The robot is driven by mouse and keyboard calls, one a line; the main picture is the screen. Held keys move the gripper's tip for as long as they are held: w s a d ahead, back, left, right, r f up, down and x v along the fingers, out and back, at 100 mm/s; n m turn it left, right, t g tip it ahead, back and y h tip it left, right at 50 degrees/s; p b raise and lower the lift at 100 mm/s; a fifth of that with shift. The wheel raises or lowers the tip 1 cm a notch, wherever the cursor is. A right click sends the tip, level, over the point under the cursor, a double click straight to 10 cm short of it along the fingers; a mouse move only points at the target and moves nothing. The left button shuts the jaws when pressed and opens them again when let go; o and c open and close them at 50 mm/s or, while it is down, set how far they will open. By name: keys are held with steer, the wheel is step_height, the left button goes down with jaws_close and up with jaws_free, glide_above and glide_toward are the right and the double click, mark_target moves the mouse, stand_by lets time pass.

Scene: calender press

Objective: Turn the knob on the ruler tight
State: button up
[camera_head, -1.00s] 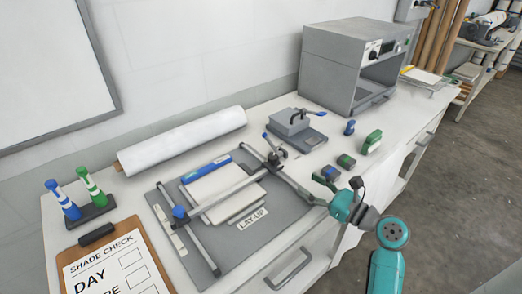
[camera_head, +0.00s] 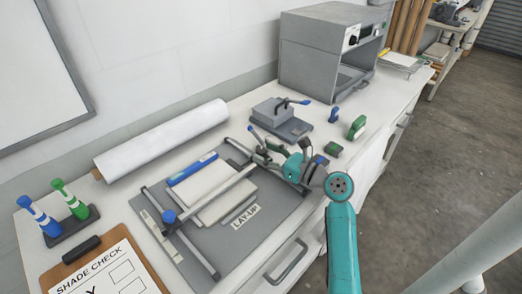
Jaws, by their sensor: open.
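The metal ruler (camera_head: 215,192) lies slantwise across the grey lay-up board, spanning its two rails. A blue knob (camera_head: 169,216) stands on its near left end. At its far right end, a dark clamp carries a slim blue-tipped handle (camera_head: 256,134) that tilts up. My gripper (camera_head: 263,154) is open at this far end, close beside the clamp. The gripper and wrist hide much of the clamp, and I cannot tell whether the fingers touch it.
White sheets and a blue strip (camera_head: 192,168) lie on the board (camera_head: 285,205). A small press (camera_head: 281,121) stands just behind my gripper. A green-handled block (camera_head: 357,127) and a small green-topped block (camera_head: 333,149) sit to the right. A white roll (camera_head: 165,138) lies behind.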

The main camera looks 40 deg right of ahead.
steer(key=shift+w+a, duration=0.2)
steer(key=shift+w, duration=0.85)
jaws_close()
steer(key=shift+m+h, duration=0.3)
steer(key=shift+h, duration=0.1)
steer(key=shift+a+m+h, duration=0.1)
steer(key=shift+m+h, duration=0.9)
steer(key=shift+h, duration=0.6)
steer(key=shift+m+h, duration=1.3)
steer(key=shift+h, duration=0.7)
steer(key=shift+m+g+h, duration=0.4)
steer(key=shift+m+h, duration=0.2)
steer(key=shift+h, duration=0.3)
